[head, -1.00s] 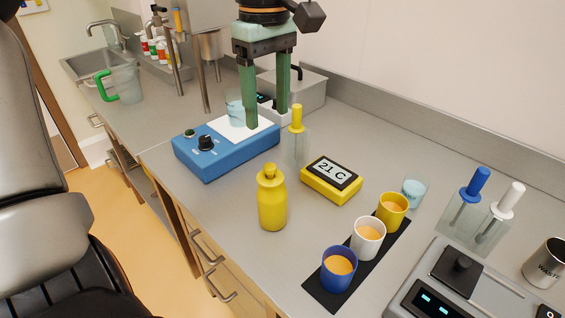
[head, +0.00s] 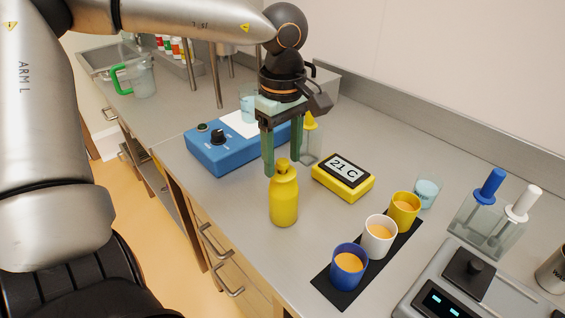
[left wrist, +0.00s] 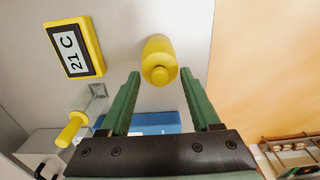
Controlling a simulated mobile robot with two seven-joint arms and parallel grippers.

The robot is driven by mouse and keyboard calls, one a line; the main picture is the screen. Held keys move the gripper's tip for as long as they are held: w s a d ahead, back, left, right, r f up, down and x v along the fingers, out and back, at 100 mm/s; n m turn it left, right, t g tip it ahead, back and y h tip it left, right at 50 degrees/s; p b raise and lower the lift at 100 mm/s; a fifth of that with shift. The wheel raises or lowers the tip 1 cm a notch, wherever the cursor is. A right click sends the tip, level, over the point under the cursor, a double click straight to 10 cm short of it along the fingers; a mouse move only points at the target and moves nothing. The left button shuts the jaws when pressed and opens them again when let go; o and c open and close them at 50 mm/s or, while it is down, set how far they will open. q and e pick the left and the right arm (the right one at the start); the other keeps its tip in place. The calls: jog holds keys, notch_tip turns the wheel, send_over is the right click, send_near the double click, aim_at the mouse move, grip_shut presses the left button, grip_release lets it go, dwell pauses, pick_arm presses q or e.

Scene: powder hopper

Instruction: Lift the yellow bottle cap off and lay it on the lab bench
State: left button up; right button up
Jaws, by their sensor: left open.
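The yellow bottle (head: 284,202) stands upright on the lab bench (head: 245,250) near its front edge. Its yellow cap (head: 283,167) is on top, with a round knob. My left gripper (head: 282,160) points down at the cap, open and empty, its green fingers apart. In the left wrist view the bottle (left wrist: 158,49) and its cap (left wrist: 159,75) appear between the fingertips of the left gripper (left wrist: 160,76). I see no contact, and the exact height gap is hard to tell. My right gripper is not in view.
A yellow 21 C display (head: 343,177) stands right of the bottle. Blue, white and yellow cups (head: 379,237) sit on a black strip (head: 340,297). A blue stirrer (head: 225,152) and a yellow-handled holder (head: 310,140) are behind. Bare bench lies in front of the display.

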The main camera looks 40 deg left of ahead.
aim_at(283, 160)
pick_arm(q)
grip_shut()
dwell(0.4)
notch_tip(283, 160, up, 14)
jog(key=p, duration=0.4)
jog(key=shift+f, duration=0.25)
dwell(0.6)
